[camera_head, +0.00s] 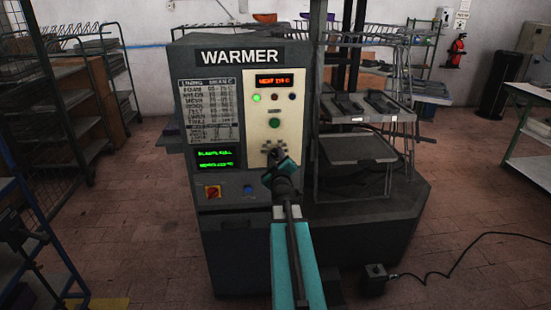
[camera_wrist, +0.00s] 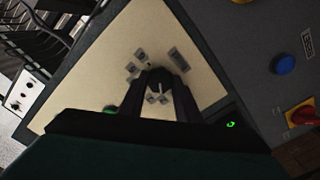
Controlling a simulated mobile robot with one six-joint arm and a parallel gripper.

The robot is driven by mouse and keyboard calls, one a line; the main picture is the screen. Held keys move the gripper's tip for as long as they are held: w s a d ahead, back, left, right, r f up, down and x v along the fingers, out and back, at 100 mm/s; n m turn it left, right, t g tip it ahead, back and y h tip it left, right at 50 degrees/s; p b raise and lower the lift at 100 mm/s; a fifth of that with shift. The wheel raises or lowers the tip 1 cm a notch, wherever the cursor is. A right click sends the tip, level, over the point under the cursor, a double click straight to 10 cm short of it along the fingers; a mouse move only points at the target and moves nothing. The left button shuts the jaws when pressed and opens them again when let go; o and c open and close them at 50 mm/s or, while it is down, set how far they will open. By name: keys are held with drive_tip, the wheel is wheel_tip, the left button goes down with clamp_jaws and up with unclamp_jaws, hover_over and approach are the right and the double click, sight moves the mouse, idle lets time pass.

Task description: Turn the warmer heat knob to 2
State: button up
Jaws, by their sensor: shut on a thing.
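The warmer (camera_head: 240,52) is a dark grey cabinet with a cream control panel (camera_head: 262,100) on its front. My gripper (camera_head: 274,158) is at the lower part of that panel, and in the head view it covers the heat knob. In the wrist view my gripper (camera_wrist: 160,92) points at the cream panel (camera_wrist: 110,60), its two dark fingers closed around the small knob (camera_wrist: 157,96) between their tips. Blurred grey marks surround the knob. I cannot read the number at which it points.
A green button (camera_head: 274,123) and small lights sit above the gripper, under an orange display (camera_head: 273,83). Left are green-lit displays (camera_head: 215,158) and a red-yellow switch (camera_head: 212,191); a blue button (camera_head: 248,189) is beside it. A rack with trays (camera_head: 358,149) stands close on the right.

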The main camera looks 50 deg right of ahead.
drive_tip(key=o, duration=1.1)
drive_tip(key=shift+c, duration=0.2)
drive_tip(key=shift+a, duration=0.15)
